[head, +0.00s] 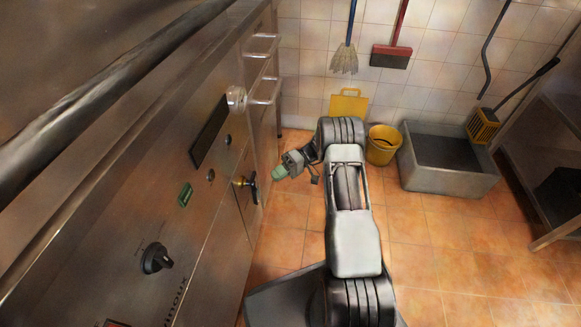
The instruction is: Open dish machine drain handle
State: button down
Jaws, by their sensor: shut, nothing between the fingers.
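The dish machine (120,200) fills the left side with its steel front. A small drain handle with a dark grip and brass fitting (250,187) sticks out from the lower front of the machine. My gripper (278,173) is shut and empty, just to the right of the drain handle and slightly above it in the picture. A gap shows between the green fingertips and the handle. The handle's inner mount is too small to make out clearly.
A black knob (156,258) and a green switch (185,194) sit on the machine front. Bar handles (263,92) jut out beyond it. A yellow bucket (383,144) and grey floor basin (447,160) stand at the back wall. Tiled floor (430,250) is clear at right.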

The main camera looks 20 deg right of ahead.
jog(key=shift+f+p+v, duration=0.2)
jog(key=shift+v, duration=1.2)
jog(key=shift+f+p+v, duration=0.2)
jog(key=shift+f+v, duration=0.05)
jog(key=shift+v, duration=1.15)
jog(key=shift+w, duration=0.15)
jog(key=s+a+r+m+h+p, duration=0.1)
jog(key=s+a+r+h+p, duration=0.15)
jog(key=r+p, duration=0.6)
jog(key=s+a+r+h+p, duration=0.2)
jog(key=r+h+p, duration=0.1)
jog(key=r, duration=1)
jog(key=s+a+r+m+h+p, duration=0.1)
jog(key=s+a+r+h+p, duration=0.15)
jog(key=r+p, duration=0.6)
jog(key=s+r+t+h+p, duration=0.2)
jog(key=s+r+p, duration=0.3)
jog(key=r, duration=0.4)
jog(key=s+r+m+t+h+p, duration=0.1)
jog(key=s+r+t+h+p, duration=0.1)
jog(key=s+r+p, duration=0.3)
jog(key=s+r+m+t+h+p, duration=0.1)
jog(key=s+r+t+h+p, duration=0.2)
jog(key=r, duration=0.9)
jog(key=s+p, duration=0.2)
jog(key=p, duration=0.1)
jog(key=shift+s+d+r+h, duration=0.15)
jog(key=shift+s+r+h, duration=0.05)
jog(key=shift+r+h, duration=0.1)
